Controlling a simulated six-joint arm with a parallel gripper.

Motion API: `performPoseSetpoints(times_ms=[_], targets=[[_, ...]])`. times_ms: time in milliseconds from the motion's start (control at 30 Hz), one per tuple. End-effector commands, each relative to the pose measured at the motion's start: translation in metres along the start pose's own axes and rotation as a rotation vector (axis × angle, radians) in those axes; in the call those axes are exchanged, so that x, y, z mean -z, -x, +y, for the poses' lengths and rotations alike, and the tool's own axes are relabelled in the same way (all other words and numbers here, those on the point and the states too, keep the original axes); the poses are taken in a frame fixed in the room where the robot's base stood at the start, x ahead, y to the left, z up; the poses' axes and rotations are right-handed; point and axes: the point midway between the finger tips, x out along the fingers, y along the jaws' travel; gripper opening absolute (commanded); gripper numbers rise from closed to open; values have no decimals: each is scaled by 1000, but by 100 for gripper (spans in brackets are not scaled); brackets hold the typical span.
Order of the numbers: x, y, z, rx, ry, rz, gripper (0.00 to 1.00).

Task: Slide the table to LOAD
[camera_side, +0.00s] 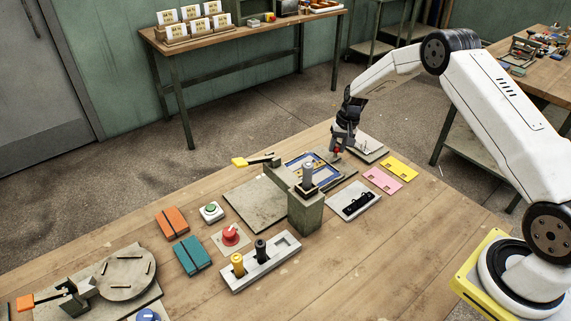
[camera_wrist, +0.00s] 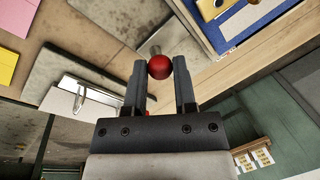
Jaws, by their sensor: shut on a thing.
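My gripper (camera_side: 338,148) reaches down at the far end of the press-like fixture. In the wrist view, its two dark fingers (camera_wrist: 159,70) are closed on a red ball knob (camera_wrist: 159,67) on a short metal stem. The knob shows only as a small red spot in the side view. The sliding table (camera_side: 332,183) carries a blue-edged board (camera_side: 300,166) and lies behind the grey-green post of the fixture, which hides part of it. The board's blue edge also shows at the top right of the wrist view (camera_wrist: 213,38). LOAD lettering cannot be read.
The fixture's post (camera_side: 305,214) and yellow-ended lever (camera_side: 240,161) stand close to the sliding table. A bare grey plate (camera_side: 257,205) lies left of the post. Pink (camera_side: 382,180) and yellow notes (camera_side: 399,168) lie right.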

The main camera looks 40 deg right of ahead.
Motion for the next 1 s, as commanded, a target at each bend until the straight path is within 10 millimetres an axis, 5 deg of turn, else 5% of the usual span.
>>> performPoseSetpoints(times_ms=[367,400,500,1000], targets=[[4,1,6,-3,-1,4,0],[4,1,6,-4,-1,5,41],[4,1,6,-3,-2,5,69],[3,8,3,-1,0,3,69]])
